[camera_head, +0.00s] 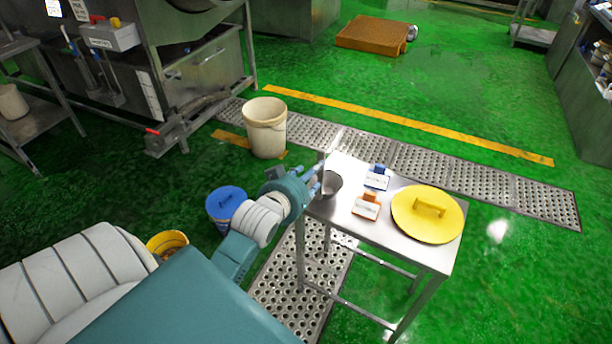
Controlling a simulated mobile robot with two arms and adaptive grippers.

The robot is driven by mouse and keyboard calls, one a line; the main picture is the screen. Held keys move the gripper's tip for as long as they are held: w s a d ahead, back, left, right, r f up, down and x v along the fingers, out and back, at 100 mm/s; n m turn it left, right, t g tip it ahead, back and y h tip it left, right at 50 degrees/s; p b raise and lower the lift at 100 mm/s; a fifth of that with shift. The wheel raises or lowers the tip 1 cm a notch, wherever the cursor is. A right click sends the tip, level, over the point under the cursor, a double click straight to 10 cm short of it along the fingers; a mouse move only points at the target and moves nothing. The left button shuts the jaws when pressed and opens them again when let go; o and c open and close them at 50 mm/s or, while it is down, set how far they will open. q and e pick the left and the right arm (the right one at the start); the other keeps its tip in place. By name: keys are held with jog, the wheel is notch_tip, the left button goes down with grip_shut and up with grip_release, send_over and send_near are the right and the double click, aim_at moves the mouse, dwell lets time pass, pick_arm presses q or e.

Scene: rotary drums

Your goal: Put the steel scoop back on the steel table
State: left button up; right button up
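The steel scoop (331,185) shows as a grey bowl with a thin upright steel part beside it, at the left end of the steel table (385,238). My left gripper (315,181) reaches in from the left at that end, and its fingers appear closed on the scoop's upright part. The fingers are small here and partly overlap the scoop. I cannot tell whether the scoop's underside touches the table top. My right gripper is not in view.
On the table are a yellow lid (427,226), a blue-topped tag (377,178) and an orange-topped tag (366,207). A cream bin (265,134), a blue-lidded bucket (226,203) and a yellow bucket (167,242) stand on the floor left of it. The table's front middle is bare.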

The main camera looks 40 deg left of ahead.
pick_arm(q)
jog(key=shift+v, duration=1.45)
jog(key=s+d+f+m+g+h, duration=0.1)
jog(key=s+d+f+g, duration=0.2)
jog(key=f, duration=0.9)
jog(key=s+d+f+g+h, duration=0.1)
jog(key=s+d+f, duration=0.3)
jog(key=f, duration=0.9)
jog(key=s+d+f+m+g, duration=0.15)
jog(key=s+f, duration=0.25)
jog(key=f, duration=0.8)
jog(key=s+d+f+m+g, duration=0.1)
jog(key=s+d+f+g, duration=0.1)
jog(key=s+f, duration=0.4)
jog(key=s+d+f+m+g, duration=0.1)
jog(key=s+f, duration=0.5)
jog(key=s, duration=0.9)
jog(key=s+d+f+m+g+h, duration=0.1)
jog(key=s+d+f+g, duration=0.2)
jog(key=s+f, duration=0.3)
jog(key=s, duration=0.5)
jog(key=shift+f+g, duration=0.3)
jog(key=shift+g, duration=0.05)
